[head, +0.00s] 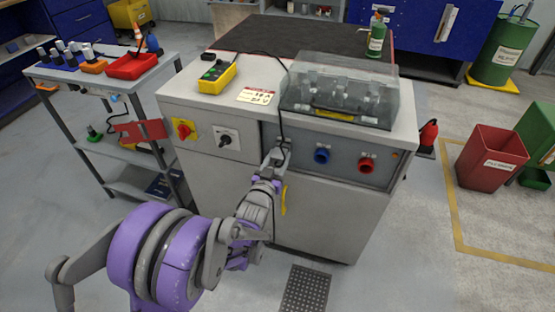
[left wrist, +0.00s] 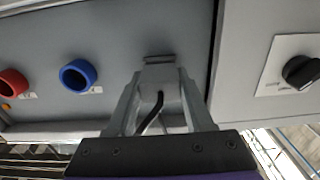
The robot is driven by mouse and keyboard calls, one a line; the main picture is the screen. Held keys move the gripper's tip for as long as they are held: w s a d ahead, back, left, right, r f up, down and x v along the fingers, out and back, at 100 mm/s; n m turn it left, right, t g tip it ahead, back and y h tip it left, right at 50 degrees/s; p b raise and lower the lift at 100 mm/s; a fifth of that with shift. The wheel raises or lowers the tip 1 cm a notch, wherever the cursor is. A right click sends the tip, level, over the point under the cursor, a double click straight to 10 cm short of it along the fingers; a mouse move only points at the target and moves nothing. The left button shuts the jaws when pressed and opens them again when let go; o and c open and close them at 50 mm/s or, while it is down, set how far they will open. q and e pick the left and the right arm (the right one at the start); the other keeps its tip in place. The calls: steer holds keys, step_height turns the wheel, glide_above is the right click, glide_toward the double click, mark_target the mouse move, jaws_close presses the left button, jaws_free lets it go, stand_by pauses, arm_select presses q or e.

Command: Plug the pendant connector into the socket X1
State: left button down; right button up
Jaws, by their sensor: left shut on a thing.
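My left gripper (head: 277,154) is at the front panel of the grey machine, left of the blue round socket (head: 321,156) and the red round socket (head: 366,165). In the left wrist view its fingers (left wrist: 160,82) are shut on a grey pendant connector (left wrist: 158,76) with a black cable (left wrist: 152,112). The fingertips are close to the panel, by a dark slot or rim (left wrist: 160,58). The fingers hide most of the connector and the panel behind it; I cannot tell whether it is seated, and no X1 label is readable. My right gripper is not in view.
The yellow pendant (head: 217,78) lies on the machine top, and a black cable hangs over the front edge. A clear cover (head: 340,88) stands on the top. A rotary switch (head: 226,139) and a red-yellow switch (head: 184,129) are on the front, left of the gripper.

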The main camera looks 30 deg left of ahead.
arm_select(q)
steer(key=shift+w, duration=0.25)
steer(key=shift+c, duration=1)
jaws_free()
steer(key=v, duration=1)
steer(key=shift+s+p, duration=0.4)
